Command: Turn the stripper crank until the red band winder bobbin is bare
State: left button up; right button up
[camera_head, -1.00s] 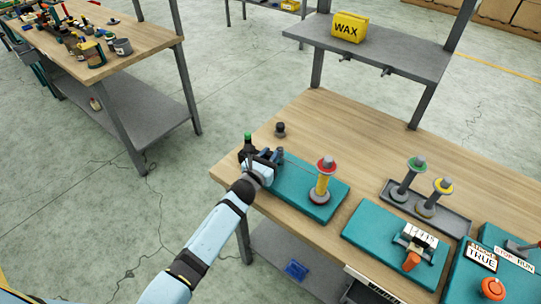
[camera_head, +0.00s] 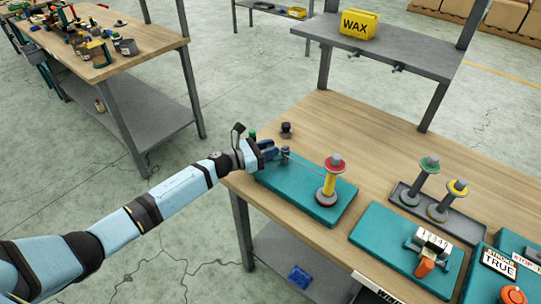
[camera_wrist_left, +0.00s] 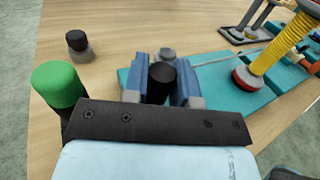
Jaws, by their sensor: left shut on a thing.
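The red band winder bobbin (camera_head: 329,183) stands upright on a teal base (camera_head: 300,204), with yellow winding around its core. In the left wrist view its yellow winding (camera_wrist_left: 280,48) shows at upper right. A thin pale strand (camera_head: 304,163) runs from the bobbin toward the small grey stripper post (camera_head: 285,151) at the base's left end. My left gripper (camera_head: 270,150) is at that end. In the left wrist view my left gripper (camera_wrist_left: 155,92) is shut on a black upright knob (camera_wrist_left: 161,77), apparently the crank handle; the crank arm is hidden. My right gripper is out of view.
A green-capped piece (camera_wrist_left: 60,88) stands close beside my left gripper. A small black-topped object (camera_head: 286,130) stands behind. To the right are a tray (camera_head: 462,222) with green-band and yellow-band bobbins and a counter (camera_head: 434,242). A yellow WAX box (camera_head: 358,24) sits on the shelf.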

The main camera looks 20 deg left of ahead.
pick_arm(q)
jog(key=shift+w+g, duration=0.1)
jog(key=shift+g, duration=0.2)
jog(key=o, duration=0.8)
jog(key=shift+o, duration=0.5)
jog(key=shift+a, duration=0.1)
jog(key=b+v, duration=0.3)
jog(key=v, duration=1)
jog(key=shift+s+a+b, duration=0.25)
jog(key=shift+a+b, duration=0.05)
jog(key=shift+b, duration=0.1)
jog(key=shift+f, duration=0.1)
